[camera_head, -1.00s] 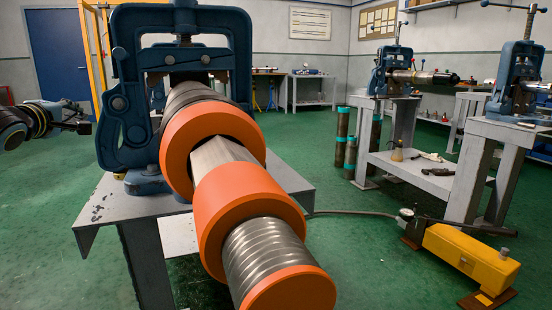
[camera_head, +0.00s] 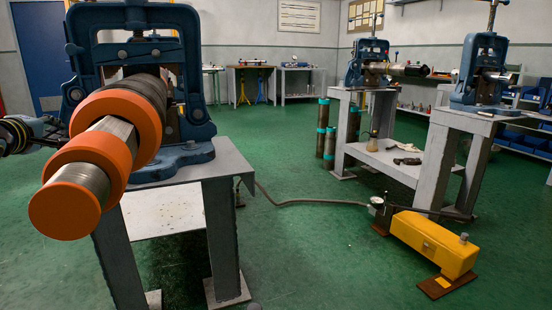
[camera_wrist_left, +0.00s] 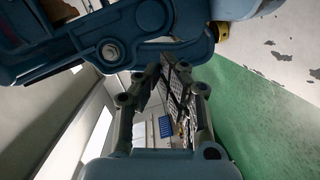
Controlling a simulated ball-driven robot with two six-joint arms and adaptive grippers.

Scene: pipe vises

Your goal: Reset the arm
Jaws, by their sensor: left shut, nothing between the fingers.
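My left arm (camera_head: 18,132) enters at the left edge of the head view, beside the large blue pipe vise (camera_head: 85,65). The vise and its pipe partly hide the gripper end there. In the left wrist view my left gripper (camera_wrist_left: 163,78) is shut and empty, its two dark fingers coming together. A blue vise frame (camera_wrist_left: 130,35) crosses the top of that view, close to the gripper; contact cannot be told. The vise holds a metal pipe with orange collars (camera_head: 118,115) pointing toward the head camera. My right gripper is not in view.
The vise stands on a grey metal table (camera_head: 225,165). Two more blue vises (camera_head: 368,62) (camera_head: 482,72) stand on stands at the right. A yellow pump (camera_head: 433,245) with a hose (camera_head: 315,203) lies on the green floor.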

